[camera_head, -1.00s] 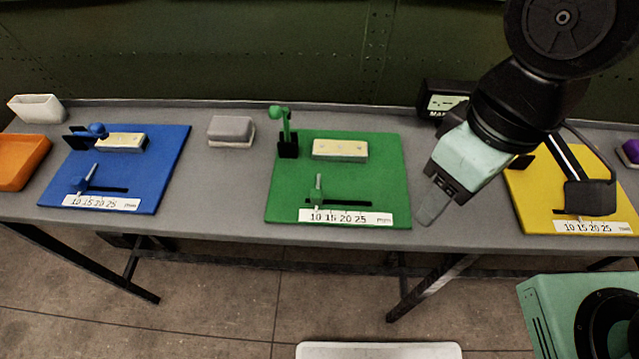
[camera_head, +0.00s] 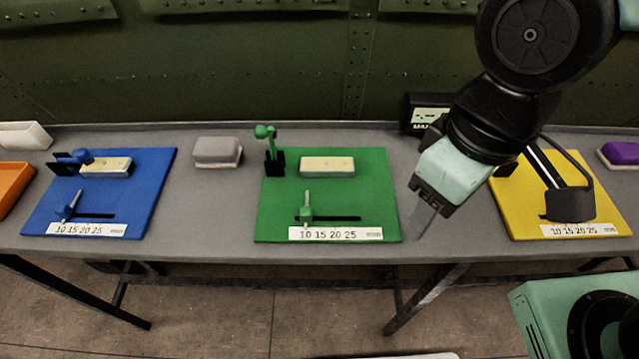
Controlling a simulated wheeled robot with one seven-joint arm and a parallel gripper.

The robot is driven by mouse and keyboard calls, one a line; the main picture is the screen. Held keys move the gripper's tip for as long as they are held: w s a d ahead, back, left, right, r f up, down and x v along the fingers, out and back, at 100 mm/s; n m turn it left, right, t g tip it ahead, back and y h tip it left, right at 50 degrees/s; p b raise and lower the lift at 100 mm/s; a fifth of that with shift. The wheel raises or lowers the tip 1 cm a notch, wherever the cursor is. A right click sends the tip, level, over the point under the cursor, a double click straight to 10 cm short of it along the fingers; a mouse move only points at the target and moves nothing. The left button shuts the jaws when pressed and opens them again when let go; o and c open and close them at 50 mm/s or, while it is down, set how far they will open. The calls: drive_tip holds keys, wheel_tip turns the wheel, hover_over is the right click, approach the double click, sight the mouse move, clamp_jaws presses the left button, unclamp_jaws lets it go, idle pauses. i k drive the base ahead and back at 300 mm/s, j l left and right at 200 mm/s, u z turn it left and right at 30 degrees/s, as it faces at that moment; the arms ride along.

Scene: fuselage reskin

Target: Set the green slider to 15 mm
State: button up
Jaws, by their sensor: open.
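The green board (camera_head: 275,222) lies on the grey bench in the middle of the view. Its green slider (camera_head: 306,212) has a thin upright pin and stands at the left end of a black slot, over the 10 end of the scale. The white scale strip (camera_head: 335,234) below reads 10, 15, 20, 25. My gripper (camera_head: 420,222) is to the right of the green board, pointing down, apart from the slider. Its fingers are seen edge-on, so the gap between them hardly shows; nothing is visible in them.
The green board also carries a green lever (camera_head: 268,142) and a pale block (camera_head: 327,166). A blue board (camera_head: 150,190) lies left, a yellow board (camera_head: 520,205) right. A grey block (camera_head: 217,150) and a dark display box (camera_head: 425,112) stand towards the back.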

sight(306, 212)
drive_tip(key=l+u, duration=0.2)
drive_tip(key=u, duration=0.2)
drive_tip(key=k+l+u, duration=0.1)
drive_tip(key=u, duration=0.25)
drive_tip(key=k+l+u, duration=0.1)
drive_tip(key=u, duration=0.3)
drive_tip(key=l, duration=0.1)
